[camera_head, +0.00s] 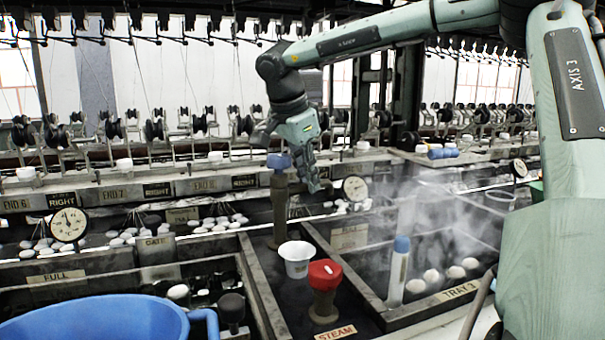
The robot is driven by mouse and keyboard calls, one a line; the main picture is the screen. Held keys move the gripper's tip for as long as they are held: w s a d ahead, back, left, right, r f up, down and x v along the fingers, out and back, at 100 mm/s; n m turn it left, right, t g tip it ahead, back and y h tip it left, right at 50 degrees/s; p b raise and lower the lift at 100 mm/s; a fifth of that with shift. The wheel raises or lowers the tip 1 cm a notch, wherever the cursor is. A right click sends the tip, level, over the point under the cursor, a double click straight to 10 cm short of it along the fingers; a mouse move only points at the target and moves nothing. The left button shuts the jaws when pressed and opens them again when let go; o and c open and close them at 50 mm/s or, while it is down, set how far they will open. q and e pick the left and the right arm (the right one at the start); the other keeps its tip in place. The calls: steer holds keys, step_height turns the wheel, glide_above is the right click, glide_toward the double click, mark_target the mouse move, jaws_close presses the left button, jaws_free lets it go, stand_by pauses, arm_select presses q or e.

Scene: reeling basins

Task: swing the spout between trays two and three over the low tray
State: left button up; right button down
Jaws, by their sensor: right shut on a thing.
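My right gripper (292,158) reaches down at the centre, at the top of a brown upright post (280,208) with a blue knob (279,161). Its fingers are around the knob, shut on it. The post stands on the dark divider between two trays; I take it for the spout's stand. A spout arm cannot be made out. The tray at right carries a TRAY 3 label (460,291) and holds several pale cocoons, with steam above it. The tray at left (262,290) has a GATE plate (157,251). Which tray is low cannot be told. My left gripper is not in view.
A white cup (297,260) and a red-topped STEAM valve (325,275) stand on the divider before the post. A blue basin (95,320) fills the near left.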

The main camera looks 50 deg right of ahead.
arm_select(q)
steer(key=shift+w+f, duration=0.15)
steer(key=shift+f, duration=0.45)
arm_select(e)
steer(key=shift+s+a+m+g, duration=0.2)
steer(key=shift+s+m+g, duration=0.2)
steer(key=shift+m, duration=0.4)
steer(key=shift+s+a+m+g, duration=0.15)
steer(key=shift+s+m+g, duration=0.2)
steer(key=shift+m, duration=0.45)
steer(key=c, duration=1.5)
jaws_free()
steer(key=v, duration=1.2)
steer(key=shift+s, duration=0.1)
